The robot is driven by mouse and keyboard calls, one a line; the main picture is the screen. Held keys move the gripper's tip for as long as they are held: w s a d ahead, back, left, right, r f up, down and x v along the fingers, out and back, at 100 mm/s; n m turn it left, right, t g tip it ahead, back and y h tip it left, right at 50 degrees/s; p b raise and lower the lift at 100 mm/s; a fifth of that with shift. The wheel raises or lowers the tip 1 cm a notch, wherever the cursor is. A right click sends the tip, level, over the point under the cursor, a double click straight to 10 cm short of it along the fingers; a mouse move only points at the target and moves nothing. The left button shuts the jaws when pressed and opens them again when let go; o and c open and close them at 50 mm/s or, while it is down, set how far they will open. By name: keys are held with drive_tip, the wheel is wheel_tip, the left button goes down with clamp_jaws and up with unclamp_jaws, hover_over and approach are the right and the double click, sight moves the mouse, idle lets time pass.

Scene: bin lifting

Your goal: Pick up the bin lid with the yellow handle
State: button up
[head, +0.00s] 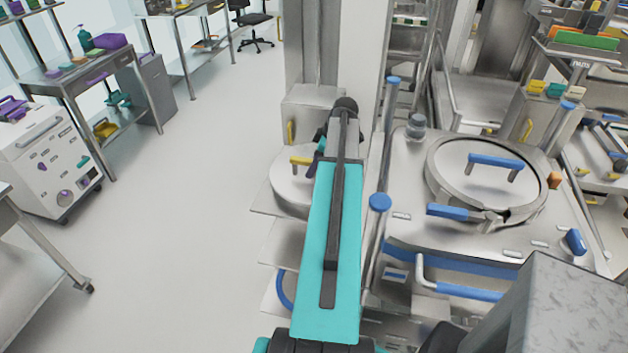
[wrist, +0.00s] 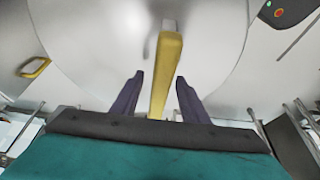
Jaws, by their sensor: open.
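The bin lid (head: 290,188) is a round silver disc on a bin left of the large machine, partly hidden behind my arm in the head view. Its yellow handle (head: 302,160) sticks out to the left of my gripper (head: 320,148). In the wrist view the lid (wrist: 100,50) fills the upper middle, and the yellow handle (wrist: 165,75) runs lengthwise between the two dark purple fingers of my gripper (wrist: 158,82). The fingers are open, with a gap visible on each side of the handle. Contact is not visible.
A steel machine with a round blue-handled hatch (head: 487,182) stands close on the right. A blue-capped post (head: 380,203) rises just right of my arm. A grey column (head: 312,45) stands behind the bin. The floor (head: 190,190) to the left is clear.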

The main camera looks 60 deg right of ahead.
drive_tip(key=shift+c, duration=0.2)
clamp_jaws()
drive_tip(key=shift+f, duration=0.1)
idle(1.3)
